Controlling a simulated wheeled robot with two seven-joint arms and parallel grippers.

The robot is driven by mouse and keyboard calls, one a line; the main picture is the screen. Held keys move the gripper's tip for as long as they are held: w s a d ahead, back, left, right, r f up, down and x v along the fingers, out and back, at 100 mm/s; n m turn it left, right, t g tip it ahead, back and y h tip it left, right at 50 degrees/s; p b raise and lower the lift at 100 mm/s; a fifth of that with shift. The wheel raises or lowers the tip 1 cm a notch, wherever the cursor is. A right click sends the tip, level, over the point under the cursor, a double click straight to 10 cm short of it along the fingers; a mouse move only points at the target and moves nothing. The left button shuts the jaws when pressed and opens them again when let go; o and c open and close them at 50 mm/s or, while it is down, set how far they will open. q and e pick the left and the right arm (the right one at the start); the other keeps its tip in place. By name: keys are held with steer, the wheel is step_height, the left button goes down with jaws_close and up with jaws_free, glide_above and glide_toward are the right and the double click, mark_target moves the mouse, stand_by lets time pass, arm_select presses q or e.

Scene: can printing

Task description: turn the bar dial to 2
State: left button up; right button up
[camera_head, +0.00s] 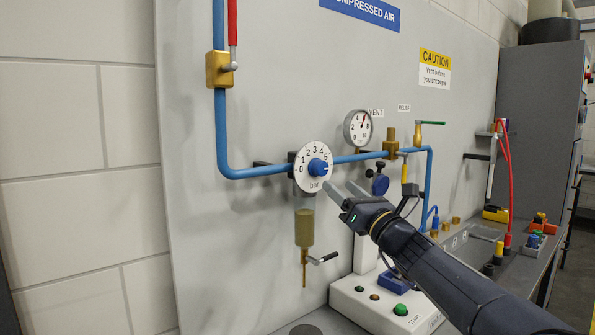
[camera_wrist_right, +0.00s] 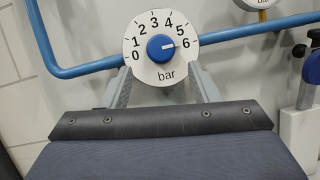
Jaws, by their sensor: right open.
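The bar dial (camera_head: 314,167) is a white disc numbered 0 to 6 on a grey wall panel, with a blue knob (camera_wrist_right: 160,48) at its centre. In the right wrist view, the knob's white pointer mark points right, at about 6. My right gripper (camera_head: 342,189) is open and empty, just below and right of the dial in the head view. My left gripper is not in view.
A blue pipe (camera_head: 253,171) runs across behind the dial. A pressure gauge (camera_head: 358,127) and a brass valve (camera_head: 390,142) are to its right. A bowl with a drain lever (camera_head: 322,258) hangs below. A white box with buttons (camera_head: 385,304) lies under my right arm.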

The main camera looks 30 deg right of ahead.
mark_target(323, 170)
steer(key=p+x, duration=0.2)
steer(key=x, duration=0.5)
steer(key=shift+w+d+r+p, duration=0.1)
steer(key=shift+r+p, duration=0.05)
steer(key=shift+p, duration=0.2)
steer(key=c, duration=1)
